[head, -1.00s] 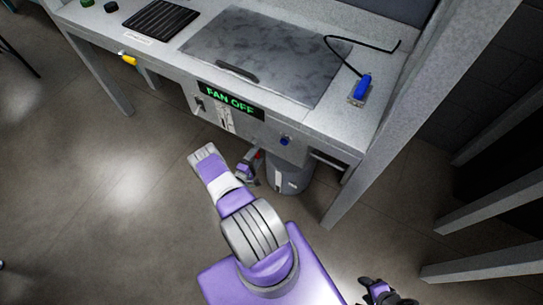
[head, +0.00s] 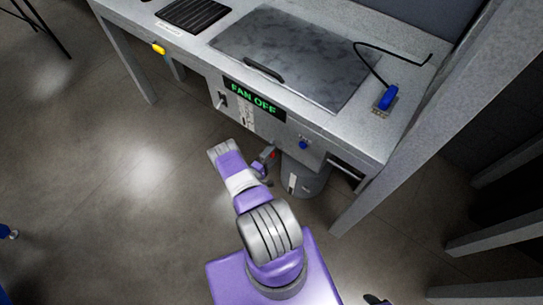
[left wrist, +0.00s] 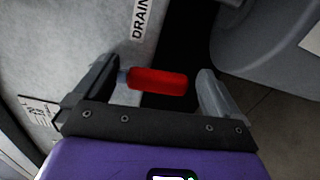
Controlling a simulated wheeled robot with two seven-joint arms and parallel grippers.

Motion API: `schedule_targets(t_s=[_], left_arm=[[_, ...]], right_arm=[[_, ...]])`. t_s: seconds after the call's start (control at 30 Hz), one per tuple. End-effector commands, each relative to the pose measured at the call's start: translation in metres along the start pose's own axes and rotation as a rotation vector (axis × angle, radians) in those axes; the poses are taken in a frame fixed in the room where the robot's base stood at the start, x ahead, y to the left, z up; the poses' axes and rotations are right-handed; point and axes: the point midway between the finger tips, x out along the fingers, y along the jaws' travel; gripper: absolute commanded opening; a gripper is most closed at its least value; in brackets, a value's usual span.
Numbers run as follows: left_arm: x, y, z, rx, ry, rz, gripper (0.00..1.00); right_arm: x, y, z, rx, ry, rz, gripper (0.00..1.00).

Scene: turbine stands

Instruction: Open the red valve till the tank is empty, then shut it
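The red valve handle (left wrist: 158,81) lies between the two fingers of my left gripper (left wrist: 160,90) in the left wrist view, beside a label reading DRAIN (left wrist: 143,20). The gripper is open, with a clear gap between the handle and the right finger. In the head view, my left gripper (head: 263,163) is under the bench front, and a small bit of the red valve (head: 272,155) shows beside it. The grey tank (head: 310,180) stands under the bench; its level cannot be seen. Only a dark sliver of my right gripper (head: 375,300) shows at the bottom edge.
The bench (head: 345,140) has a FAN OFF display (head: 254,99), a blue knob (head: 304,144), a grey slab with a handle (head: 300,55) and a blue corded tool (head: 387,97). A bench leg (head: 380,180) stands right of the tank. The floor at left is open.

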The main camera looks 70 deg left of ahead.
Motion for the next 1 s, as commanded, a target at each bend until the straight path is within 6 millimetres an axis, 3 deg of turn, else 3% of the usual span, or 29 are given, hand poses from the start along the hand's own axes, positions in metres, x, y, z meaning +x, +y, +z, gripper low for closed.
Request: schedule_targets(t_s=[0.27, 0.7, 1.0], left_arm=[[-0.002, 0.0, 0.0, -0.001, -0.001, 0.0, 1.0], [-0.067, 0.001, -0.001, 0.0, 0.002, -0.001, 1.0], [-0.076, 0.0, 0.0, 0.0, 0.0, 0.0, 1.0]], right_arm=[[-0.001, 0.0, 0.0, 0.0, 0.0, 0.0, 0.51], [-0.013, -0.005, 0.001, 0.0, 0.0, 0.0, 0.51], [-0.013, -0.005, 0.001, 0.0, 0.0, 0.0, 0.51]])
